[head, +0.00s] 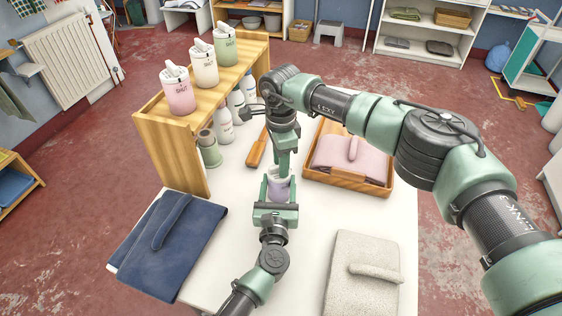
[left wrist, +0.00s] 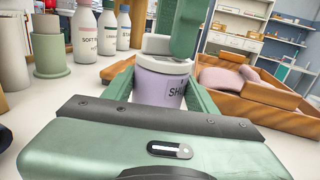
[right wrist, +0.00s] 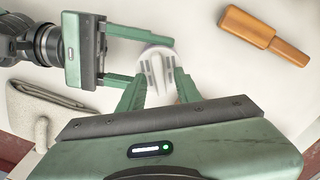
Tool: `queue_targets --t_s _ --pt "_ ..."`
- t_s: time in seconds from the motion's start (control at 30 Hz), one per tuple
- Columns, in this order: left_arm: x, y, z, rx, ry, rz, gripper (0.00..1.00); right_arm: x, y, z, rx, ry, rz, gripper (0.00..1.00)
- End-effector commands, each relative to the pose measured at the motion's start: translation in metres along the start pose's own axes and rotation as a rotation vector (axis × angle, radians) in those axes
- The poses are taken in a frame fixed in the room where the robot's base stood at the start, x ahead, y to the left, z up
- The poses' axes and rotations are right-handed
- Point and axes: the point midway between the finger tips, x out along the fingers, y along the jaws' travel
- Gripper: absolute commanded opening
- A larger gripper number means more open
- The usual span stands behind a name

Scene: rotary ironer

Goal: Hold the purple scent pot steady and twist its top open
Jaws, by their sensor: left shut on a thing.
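The purple scent pot (head: 278,187) stands upright on the white table, with "SH" of its label showing in the left wrist view (left wrist: 160,88). My left gripper (head: 279,194) is shut on the pot's body, one finger on each side. The pot's white top (right wrist: 158,68) has a raised ridge. My right gripper (right wrist: 161,88) points down at the top from above, its fingers apart on either side of the ridge. I cannot tell whether they touch it. In the head view the right gripper (head: 284,166) hides part of the top.
A wooden shelf (head: 172,150) at the left bears pink, cream and green pots, with bottles beneath. A wooden-handled tool (head: 257,148) and a tray (head: 377,189) with pink cloth lie behind. A navy folded cloth (head: 170,245) and a grey one (head: 362,280) lie in front.

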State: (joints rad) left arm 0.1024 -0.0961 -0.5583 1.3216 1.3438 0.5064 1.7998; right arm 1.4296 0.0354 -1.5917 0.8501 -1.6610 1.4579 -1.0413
Motion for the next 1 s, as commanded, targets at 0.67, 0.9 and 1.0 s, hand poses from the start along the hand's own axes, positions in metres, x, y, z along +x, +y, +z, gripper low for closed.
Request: queue_targets --t_s 0.67,0.9,1.0 --pt "0.000 0.000 -0.001 0.000 0.002 0.000 0.09 -0.096 -0.001 0.000 0.000 -0.001 -0.003 0.34" --pt "0.000 0.000 -0.001 0.000 0.001 0.000 0.09 -0.118 0.000 0.000 0.000 0.000 -0.001 0.34" --pt "0.000 0.000 -0.001 0.000 0.001 0.000 0.09 -0.120 0.000 0.000 0.000 0.000 0.000 0.34"
